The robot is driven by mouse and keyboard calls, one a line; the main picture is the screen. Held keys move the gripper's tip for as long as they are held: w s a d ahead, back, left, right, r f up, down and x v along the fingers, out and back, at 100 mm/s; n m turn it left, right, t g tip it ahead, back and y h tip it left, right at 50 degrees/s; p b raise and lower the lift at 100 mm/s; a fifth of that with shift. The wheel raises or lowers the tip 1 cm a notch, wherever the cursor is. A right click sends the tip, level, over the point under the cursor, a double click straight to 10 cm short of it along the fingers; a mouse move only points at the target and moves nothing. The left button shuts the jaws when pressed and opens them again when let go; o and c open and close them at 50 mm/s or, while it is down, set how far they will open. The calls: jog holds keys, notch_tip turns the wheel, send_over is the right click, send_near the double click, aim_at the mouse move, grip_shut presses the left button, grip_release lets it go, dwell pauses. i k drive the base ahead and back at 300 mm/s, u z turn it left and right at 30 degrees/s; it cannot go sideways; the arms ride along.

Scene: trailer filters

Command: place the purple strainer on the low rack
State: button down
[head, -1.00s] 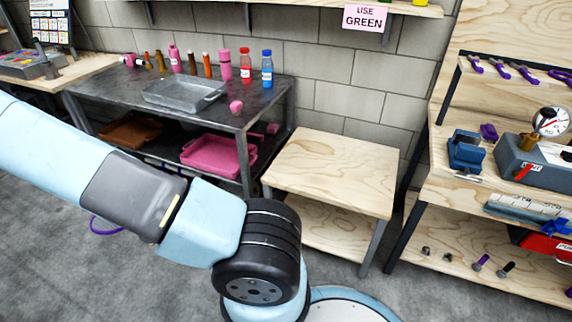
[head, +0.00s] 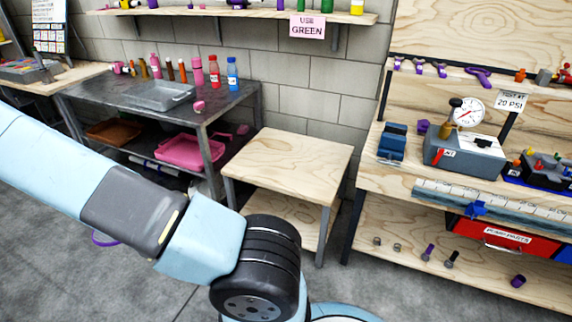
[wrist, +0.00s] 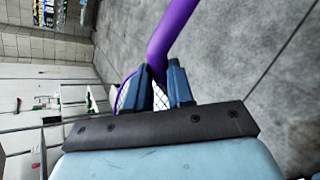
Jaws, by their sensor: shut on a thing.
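My gripper (wrist: 160,88) shows in the wrist view with its two blue fingers shut on the purple strainer (wrist: 170,35). The strainer's thick purple handle runs up from the fingers, and a thin rim and some mesh show behind and between them. In the head view only a bit of purple rim (head: 103,239) shows beneath my arm at the left; my gripper is hidden there. A low two-tier wooden stand (head: 290,155), which may be the low rack, stands in the middle with a bare top. The strainer is apart from it.
A dark metal table (head: 140,110) with bottles, a grey tray (head: 160,95) and a pink tray (head: 190,153) on its lower shelf stands at the left. A wooden workbench (head: 400,180) with a gauge, tools and small parts stands at the right. Grey floor lies in front.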

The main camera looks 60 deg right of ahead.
aim_at(291, 156)
jog(key=z, duration=0.1)
jog(key=k, duration=0.45)
jog(key=z, duration=0.6)
jog(key=i, duration=1)
jog(key=z, duration=0.05)
